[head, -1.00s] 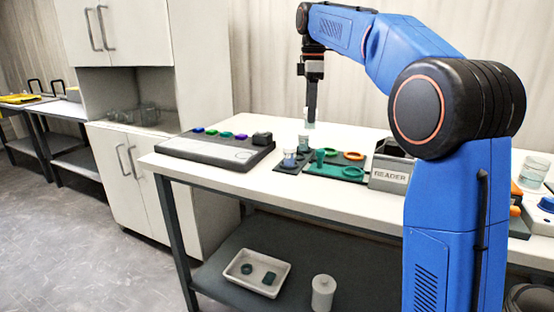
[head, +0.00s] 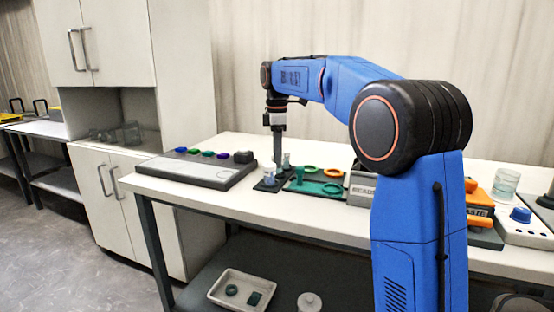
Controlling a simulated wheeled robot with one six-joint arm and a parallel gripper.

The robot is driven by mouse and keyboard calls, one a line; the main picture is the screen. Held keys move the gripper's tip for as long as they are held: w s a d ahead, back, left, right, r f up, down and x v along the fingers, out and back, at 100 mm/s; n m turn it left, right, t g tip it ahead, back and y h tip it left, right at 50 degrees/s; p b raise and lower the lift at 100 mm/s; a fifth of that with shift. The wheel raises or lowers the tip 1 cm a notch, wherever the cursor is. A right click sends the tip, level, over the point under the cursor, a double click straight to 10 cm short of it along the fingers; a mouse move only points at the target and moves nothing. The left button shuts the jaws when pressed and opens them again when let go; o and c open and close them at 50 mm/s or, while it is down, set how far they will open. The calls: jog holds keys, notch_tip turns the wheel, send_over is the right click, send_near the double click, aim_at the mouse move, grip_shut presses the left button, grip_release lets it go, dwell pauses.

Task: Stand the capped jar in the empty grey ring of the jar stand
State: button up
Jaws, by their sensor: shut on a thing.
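My gripper (head: 278,163) points straight down over the dark jar stand (head: 268,186) on the bench, and it is shut. The capped jar is mostly hidden at the fingertips, low among the other jars. I cannot tell whether it touches the stand. A bluish jar (head: 269,177) stands at the stand's front left, beside the fingers. Another pale jar (head: 286,160) stands just behind and to the right of them. The empty grey ring cannot be made out.
A green board (head: 322,185) with orange and green rings and a green peg (head: 299,175) lies right of the stand. A grey panel with coloured knobs (head: 200,170) lies left. A grey reader box (head: 362,186) stands farther right. A white tray (head: 238,288) sits on the lower shelf.

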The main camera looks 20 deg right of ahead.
jog(key=shift+f, duration=0.45)
jog(key=shift+f, duration=0.1)
jog(key=o, duration=1.1)
jog(key=shift+c, duration=0.2)
notch_tip(320, 180, up, 12)
